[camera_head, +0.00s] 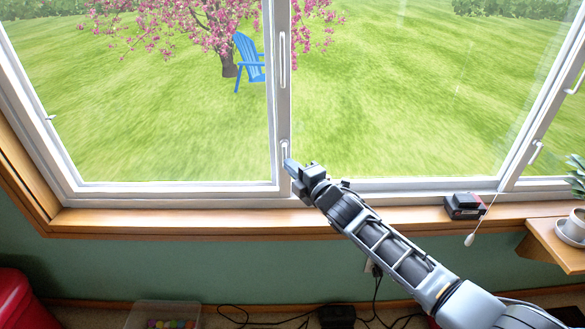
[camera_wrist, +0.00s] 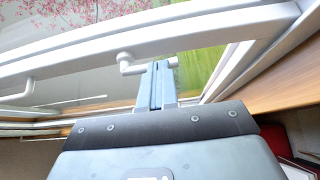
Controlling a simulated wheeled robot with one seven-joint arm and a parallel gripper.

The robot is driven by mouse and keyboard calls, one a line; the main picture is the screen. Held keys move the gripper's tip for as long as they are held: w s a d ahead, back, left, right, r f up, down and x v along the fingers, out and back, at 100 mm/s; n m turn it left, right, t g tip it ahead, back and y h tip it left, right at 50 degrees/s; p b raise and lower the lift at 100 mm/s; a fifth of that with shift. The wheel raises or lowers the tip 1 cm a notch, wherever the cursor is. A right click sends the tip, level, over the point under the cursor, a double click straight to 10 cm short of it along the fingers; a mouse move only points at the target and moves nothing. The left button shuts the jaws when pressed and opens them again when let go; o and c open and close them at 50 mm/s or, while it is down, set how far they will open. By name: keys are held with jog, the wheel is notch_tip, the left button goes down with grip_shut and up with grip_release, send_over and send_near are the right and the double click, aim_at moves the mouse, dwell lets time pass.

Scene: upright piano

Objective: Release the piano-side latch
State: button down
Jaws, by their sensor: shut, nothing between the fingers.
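A white window latch (camera_head: 285,149) sits low on the middle upright of the white-framed window. In the wrist view the latch (camera_wrist: 127,64) has a round pivot and a short lever pointing toward my fingertips. My gripper (camera_head: 289,164) is at this latch, its fingers shut with nothing between them. In the wrist view my gripper (camera_wrist: 160,67) has its fingertips beside the lever end; I cannot tell whether they touch. A second latch (camera_head: 536,152) is on the right-hand upright. No piano is in view, so I cannot tell which latch is piano-side.
A long white pull handle (camera_head: 282,60) is above the middle latch. The wooden sill (camera_head: 170,220) runs below the window. A black and red device (camera_head: 464,206) and a hanging cord knob (camera_head: 469,240) are to the right, near a cup (camera_head: 575,223) on a shelf.

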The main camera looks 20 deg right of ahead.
jog(key=shift+f+b, duration=0.1)
jog(key=shift+b, duration=0.2)
jog(key=shift+a+m+b, duration=0.15)
jog(key=shift+m+b, duration=0.15)
jog(key=shift+b, duration=0.15)
